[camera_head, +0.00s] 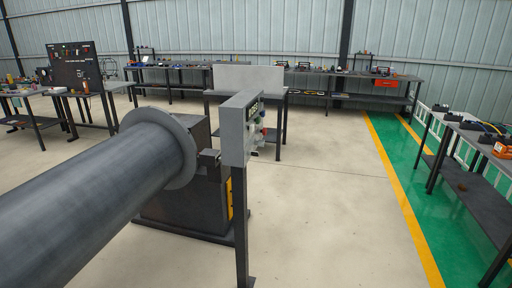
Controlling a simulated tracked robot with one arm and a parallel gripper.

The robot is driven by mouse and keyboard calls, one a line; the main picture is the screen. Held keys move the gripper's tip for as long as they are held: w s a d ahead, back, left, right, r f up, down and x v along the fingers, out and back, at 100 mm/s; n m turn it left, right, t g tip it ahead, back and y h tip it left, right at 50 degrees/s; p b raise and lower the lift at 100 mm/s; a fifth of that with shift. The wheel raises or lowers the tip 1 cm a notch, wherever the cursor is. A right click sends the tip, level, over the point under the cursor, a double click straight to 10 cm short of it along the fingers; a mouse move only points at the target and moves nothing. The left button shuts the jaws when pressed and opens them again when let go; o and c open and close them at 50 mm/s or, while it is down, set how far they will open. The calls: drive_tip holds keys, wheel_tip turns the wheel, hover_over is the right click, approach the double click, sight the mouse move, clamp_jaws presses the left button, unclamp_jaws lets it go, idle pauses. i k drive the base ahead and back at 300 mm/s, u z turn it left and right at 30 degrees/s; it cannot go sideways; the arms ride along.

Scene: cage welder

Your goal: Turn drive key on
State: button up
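A grey control box (235,134) stands on a dark post in the middle of the view. Its panel faces right and shows at a steep slant. A greenish label or display is near its top, and small red, white and dark controls (260,133) stick out below it. I cannot tell which of these is the drive key, or how it is turned. A large grey cylinder (85,205) with a round flange comes in from the lower left and ends close to the left of the box. No gripper fingers can be made out.
A dark machine cabinet (185,205) stands behind the cylinder and post. Workbenches with tools line the back wall, the left and the right (470,160). A pale panel (248,78) stands on a table behind the box. The floor right of the post is clear up to a yellow line.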

sight(255, 154)
drive_tip(key=z, duration=0.1)
drive_tip(key=i, duration=2.65)
drive_tip(key=z, duration=0.35)
